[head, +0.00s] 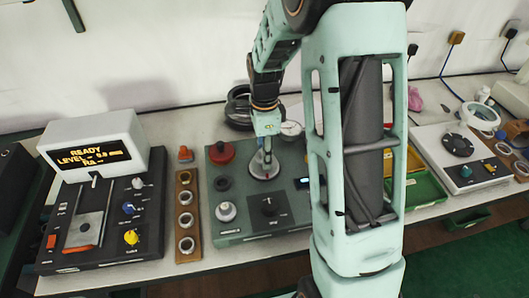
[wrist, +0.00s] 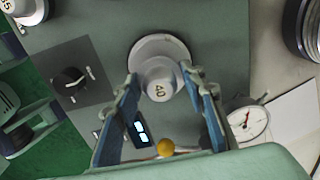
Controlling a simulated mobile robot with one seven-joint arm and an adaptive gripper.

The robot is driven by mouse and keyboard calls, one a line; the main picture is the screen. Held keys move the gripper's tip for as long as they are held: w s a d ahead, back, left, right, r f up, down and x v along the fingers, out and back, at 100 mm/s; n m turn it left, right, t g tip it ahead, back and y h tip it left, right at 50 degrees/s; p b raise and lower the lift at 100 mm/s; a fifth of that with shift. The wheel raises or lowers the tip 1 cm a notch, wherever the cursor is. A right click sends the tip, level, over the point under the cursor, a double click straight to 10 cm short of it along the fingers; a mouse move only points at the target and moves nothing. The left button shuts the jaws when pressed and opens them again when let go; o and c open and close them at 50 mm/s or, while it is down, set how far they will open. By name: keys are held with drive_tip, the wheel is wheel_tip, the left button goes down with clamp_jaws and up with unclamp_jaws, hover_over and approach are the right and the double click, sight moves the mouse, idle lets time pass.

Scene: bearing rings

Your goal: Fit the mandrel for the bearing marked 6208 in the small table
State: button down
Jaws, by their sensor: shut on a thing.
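A pale stepped mandrel marked 40 (wrist: 159,88) stands between the fingertips of my gripper (wrist: 161,80) in the wrist view. My gripper is shut on it. Behind the mandrel is a round pale disc (wrist: 150,45) on the green tester; I cannot tell whether the mandrel is seated in it or just above. In the head view my gripper (head: 266,150) points down over this round small table (head: 262,173), and the mandrel is mostly hidden. Another pale mandrel, marked 35 (wrist: 27,10), stands on the same tester and shows in the head view (head: 227,211). No 6208 marking is readable.
The green tester (head: 285,222) also carries a red knob (head: 221,152) and a dark dial (head: 269,206). A dial gauge (head: 291,128) stands close to my gripper. A wooden strip (head: 186,240) holds several rings at left, beside a black instrument (head: 105,225).

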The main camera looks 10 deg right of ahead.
drive_tip(key=shift+f+b, duration=0.45)
drive_tip(key=shift+f, duration=0.25)
drive_tip(key=c, duration=1.2)
unclamp_jaws()
drive_tip(key=shift+f, duration=0.1)
drive_tip(key=shift+o, duration=0.2)
wheel_tip(320, 180, up, 12)
drive_tip(key=shift+r, duration=0.1)
